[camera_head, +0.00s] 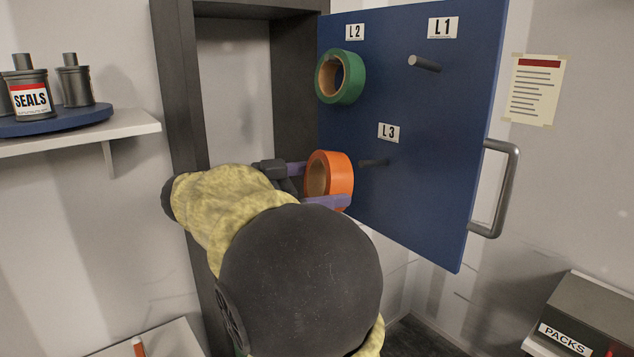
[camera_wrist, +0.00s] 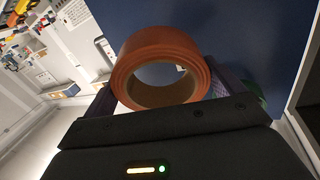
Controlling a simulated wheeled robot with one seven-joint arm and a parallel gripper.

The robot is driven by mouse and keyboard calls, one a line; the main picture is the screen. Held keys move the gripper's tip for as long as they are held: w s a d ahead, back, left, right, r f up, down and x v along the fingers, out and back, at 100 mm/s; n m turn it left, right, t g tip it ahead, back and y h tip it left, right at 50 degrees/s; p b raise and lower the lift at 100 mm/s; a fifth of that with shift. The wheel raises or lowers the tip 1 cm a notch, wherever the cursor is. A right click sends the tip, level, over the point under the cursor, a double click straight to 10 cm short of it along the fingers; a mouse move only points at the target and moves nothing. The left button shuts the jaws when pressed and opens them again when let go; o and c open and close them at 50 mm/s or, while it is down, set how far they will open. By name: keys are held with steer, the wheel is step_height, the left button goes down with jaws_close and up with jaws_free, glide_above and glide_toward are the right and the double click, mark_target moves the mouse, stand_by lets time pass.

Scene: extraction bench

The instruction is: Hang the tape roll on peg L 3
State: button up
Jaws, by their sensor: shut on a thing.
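An orange tape roll (camera_head: 340,178) is held between the purple fingers of my gripper (camera_head: 322,183), in front of the blue board (camera_head: 430,110). In the wrist view the tape roll (camera_wrist: 165,55) sits between the fingers with its hole facing the camera. Peg L 3 (camera_head: 374,163) sticks out of the board below the L3 label (camera_head: 388,132), just right of the roll. The roll appears beside the peg's near end; I cannot tell whether they touch. A green tape roll (camera_head: 350,77) hangs under the L2 label (camera_head: 355,31). The peg under L1 (camera_head: 425,63) is bare.
The board has a grey handle (camera_head: 512,190) at its right edge and stands open beside a dark frame (camera_head: 180,90). A shelf (camera_head: 120,127) with SEALS containers (camera_head: 32,95) is at left. A PACKS box (camera_head: 590,320) is at lower right.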

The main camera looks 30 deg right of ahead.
steer(key=w+f+p+x, duration=0.1)
steer(key=p+x, duration=0.3)
steer(key=x, duration=0.5)
steer(key=shift+w+d, duration=0.5)
steer(key=shift+w, duration=0.35)
stand_by(0.4)
steer(key=shift+d+f+b, duration=0.15)
steer(key=shift+d+b, duration=0.15)
steer(key=shift+b, duration=0.85)
steer(key=o, duration=0.7)
